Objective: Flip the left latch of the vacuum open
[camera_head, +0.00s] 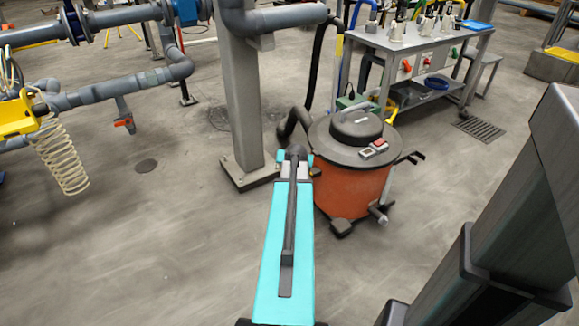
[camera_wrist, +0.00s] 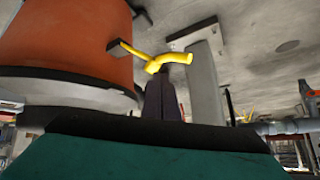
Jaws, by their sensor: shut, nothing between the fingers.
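The vacuum (camera_head: 352,190) has an orange drum, a grey lid and a dark motor head. It stands upright just beyond the end of my arm in the head view. In the wrist view its orange drum (camera_wrist: 70,40) fills the upper left, with the picture seemingly upside down. A yellow curved lever (camera_wrist: 172,60), seemingly the left latch, sticks out beside the drum. My gripper (camera_wrist: 161,80) is shut and empty, its dark fingertips right at the lever in the picture. I cannot tell whether they touch. In the head view my arm hides the gripper and this latch.
A grey steel column (camera_head: 245,90) stands close left of the vacuum and shows in the wrist view. A dark hose (camera_head: 288,127) runs behind my arm's end. A workbench (camera_head: 415,45) stands behind the vacuum.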

